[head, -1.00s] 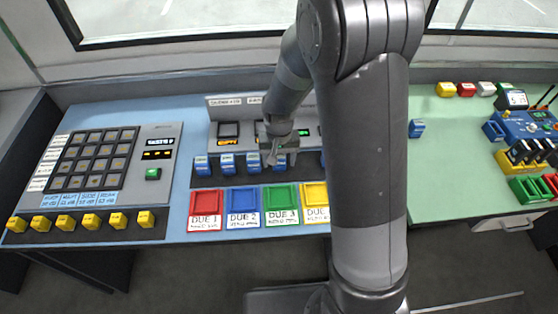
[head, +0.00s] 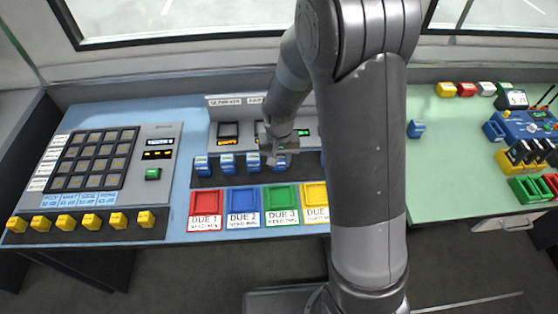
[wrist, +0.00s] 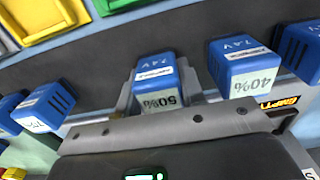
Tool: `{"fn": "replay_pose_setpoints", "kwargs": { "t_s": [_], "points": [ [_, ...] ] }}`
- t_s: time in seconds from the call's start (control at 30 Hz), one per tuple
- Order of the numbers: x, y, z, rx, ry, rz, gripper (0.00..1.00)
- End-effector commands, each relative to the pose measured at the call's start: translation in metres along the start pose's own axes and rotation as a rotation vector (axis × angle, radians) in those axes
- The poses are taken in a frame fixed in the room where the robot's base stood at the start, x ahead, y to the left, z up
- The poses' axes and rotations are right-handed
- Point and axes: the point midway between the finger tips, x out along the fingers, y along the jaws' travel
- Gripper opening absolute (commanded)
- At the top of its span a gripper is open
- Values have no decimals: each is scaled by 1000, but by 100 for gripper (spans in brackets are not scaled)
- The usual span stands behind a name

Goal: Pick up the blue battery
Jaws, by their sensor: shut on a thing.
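Several blue batteries stand in a row on the dark rack, among them one at the left end (head: 202,165). My gripper (head: 281,156) is down at this row, behind the coloured trays. In the wrist view my gripper (wrist: 158,92) is shut on a blue battery (wrist: 156,72) marked 7.4V and 50%, with a finger on either side. A blue battery marked 40% (wrist: 241,66) stands beside it, apart from the fingers. The held battery's lower part is hidden. I cannot tell whether it is clear of the rack.
Red (head: 206,203), blue (head: 243,201), green (head: 281,198) and yellow (head: 315,194) trays lie in front of the rack. A keypad panel (head: 95,160) is at left. On the green table at right are a loose blue block (head: 416,128) and a blue device (head: 527,125).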

Motion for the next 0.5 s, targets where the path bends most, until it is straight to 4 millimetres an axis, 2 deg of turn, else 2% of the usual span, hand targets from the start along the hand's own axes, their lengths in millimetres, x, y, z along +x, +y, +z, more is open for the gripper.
{"fn": "replay_pose_setpoints", "kwargs": {
  "t_s": [0.27, 0.5],
  "points": [
    [-3, 0, 0, 0, 2, 0, 9],
    [-26, 0, -1, 0, 5, -1, 9]
  ]
}}
